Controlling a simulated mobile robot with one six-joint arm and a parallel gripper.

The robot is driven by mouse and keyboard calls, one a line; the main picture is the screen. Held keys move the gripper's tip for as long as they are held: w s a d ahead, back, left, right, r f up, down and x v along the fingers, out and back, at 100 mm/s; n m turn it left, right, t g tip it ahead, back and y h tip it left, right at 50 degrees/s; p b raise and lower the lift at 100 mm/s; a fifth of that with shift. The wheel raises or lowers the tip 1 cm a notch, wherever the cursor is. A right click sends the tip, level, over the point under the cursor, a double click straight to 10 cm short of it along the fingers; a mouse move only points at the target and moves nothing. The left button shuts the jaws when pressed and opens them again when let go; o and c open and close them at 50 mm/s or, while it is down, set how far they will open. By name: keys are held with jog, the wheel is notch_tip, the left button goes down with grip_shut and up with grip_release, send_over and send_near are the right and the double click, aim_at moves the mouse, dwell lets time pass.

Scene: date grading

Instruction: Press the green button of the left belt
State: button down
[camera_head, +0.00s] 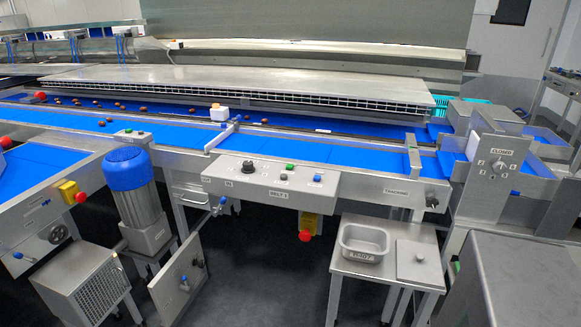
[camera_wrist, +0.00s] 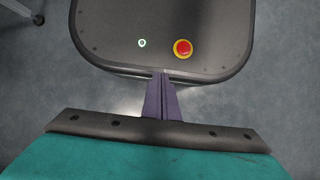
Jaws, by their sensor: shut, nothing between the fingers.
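In the head view, a grey control panel labelled BELT 1 (camera_head: 270,183) sits on the front of the blue conveyor. It carries a dark knob, a small green button (camera_head: 290,167), a white button and a blue one. I cannot tell from the labels which panel belongs to the left belt. My gripper (camera_wrist: 162,80) shows only in the wrist view. Its purple fingers are shut together and empty, pointing away from the belts, with no belt button near them.
Red stop buttons on yellow boxes (camera_head: 69,190) hang below the belt edges. A blue motor (camera_head: 127,168) stands left of the BELT 1 panel. A small table (camera_head: 350,267) with a metal tray (camera_head: 362,241) stands at front right. Dark floor (camera_head: 260,270) lies open between.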

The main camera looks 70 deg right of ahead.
jog(key=w+d+r+m+t+h+p, duration=0.15)
jog(key=w+d+r+p, duration=0.35)
jog(key=w+d+r, duration=0.9)
jog(key=w+d+r+m+t+h+p, duration=0.1)
jog(key=w+d+r+m+t+p, duration=0.3)
jog(key=w+d+r, duration=0.9)
jog(key=s+d+r+m+h+p, duration=0.15)
jog(key=d+r+p, duration=0.25)
jog(key=d+r, duration=0.85)
jog(key=s+d+r+m+h+p, duration=0.1)
jog(key=s+d+r+h+p, duration=0.2)
jog(key=d+r, duration=0.9)
jog(key=s+d+r, duration=0.3)
jog(key=d+r, duration=0.1)
jog(key=d, duration=0.2)
jog(key=s+d+r+m+p, duration=0.1)
jog(key=s+d+r, duration=0.3)
jog(key=d, duration=0.3)
jog(key=s+d+r+m+g+h+p, duration=0.1)
jog(key=s+d+r, duration=0.3)
jog(key=d, duration=0.2)
jog(key=shift+s+d, duration=0.25)
jog(key=s+d+r+m+g, duration=0.1)
jog(key=s+d+r, duration=0.4)
jog(key=s, duration=0.5)
jog(key=shift+d+r+m+h, duration=0.15)
jog(key=shift+d+m+h, duration=0.3)
jog(key=shift+d, duration=0.7)
